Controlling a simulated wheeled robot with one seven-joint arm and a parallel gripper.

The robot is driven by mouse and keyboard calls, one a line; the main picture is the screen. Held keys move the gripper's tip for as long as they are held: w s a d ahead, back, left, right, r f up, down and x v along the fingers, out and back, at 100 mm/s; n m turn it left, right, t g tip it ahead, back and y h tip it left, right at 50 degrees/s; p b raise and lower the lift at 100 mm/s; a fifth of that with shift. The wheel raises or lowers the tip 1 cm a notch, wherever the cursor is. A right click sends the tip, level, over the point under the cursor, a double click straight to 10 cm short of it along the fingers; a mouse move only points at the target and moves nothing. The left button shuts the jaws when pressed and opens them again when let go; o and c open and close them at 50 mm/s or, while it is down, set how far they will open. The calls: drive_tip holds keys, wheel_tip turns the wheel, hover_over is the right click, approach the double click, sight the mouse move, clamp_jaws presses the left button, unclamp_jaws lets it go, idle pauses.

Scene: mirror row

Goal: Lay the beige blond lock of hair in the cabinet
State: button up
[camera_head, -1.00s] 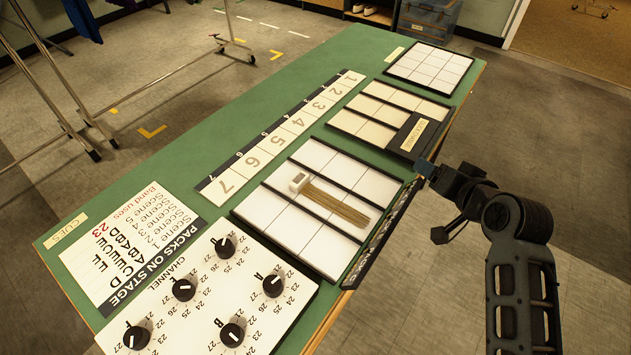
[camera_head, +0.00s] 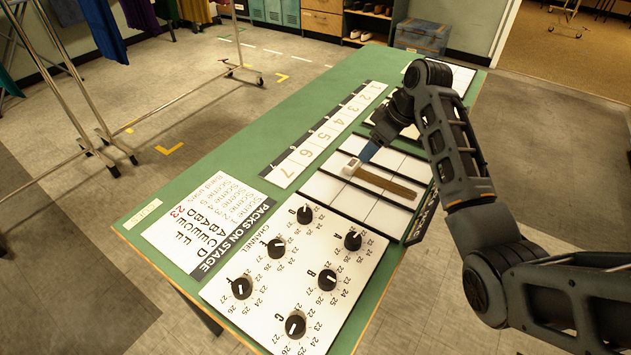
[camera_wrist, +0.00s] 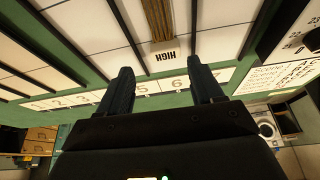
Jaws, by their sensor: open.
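The beige blond lock of hair (camera_head: 386,182) lies on the white gridded tray (camera_head: 345,199) on the green table, with a white block (camera_head: 350,168) at its left end. My gripper (camera_head: 368,152) is open and empty, reaching over the tray close to the block. In the wrist view its two dark fingers (camera_wrist: 162,76) stand apart. Which piece of furniture is the cabinet is unclear; green lockers (camera_head: 283,13) stand at the back wall.
A panel of black knobs (camera_head: 300,270) lies at the table's near end. A numbered strip (camera_head: 330,135) runs along the table. Wooden drawers (camera_head: 323,22), a shoe shelf (camera_head: 370,25) and a blue crate (camera_head: 422,37) stand behind. A clothes rack (camera_head: 75,90) is left; floor between is clear.

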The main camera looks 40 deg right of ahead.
sight(355, 163)
drive_tip(key=shift+w+a+f, duration=0.3)
drive_tip(key=shift+a+f, duration=0.1)
drive_tip(key=shift+f, duration=0.1)
drive_tip(key=shift+w+a+f, duration=0.25)
drive_tip(key=shift+a+f, duration=0.1)
drive_tip(key=shift+f, duration=0.15)
drive_tip(key=shift+w+f, duration=0.2)
drive_tip(key=shift+f, duration=0.1)
drive_tip(key=shift+p+x, duration=0.35)
drive_tip(key=shift+x, duration=2.05)
drive_tip(key=shift+w+d, duration=0.1)
drive_tip(key=shift+c, duration=0.3)
drive_tip(key=c, duration=0.9)
drive_tip(key=shift+r, duration=0.2)
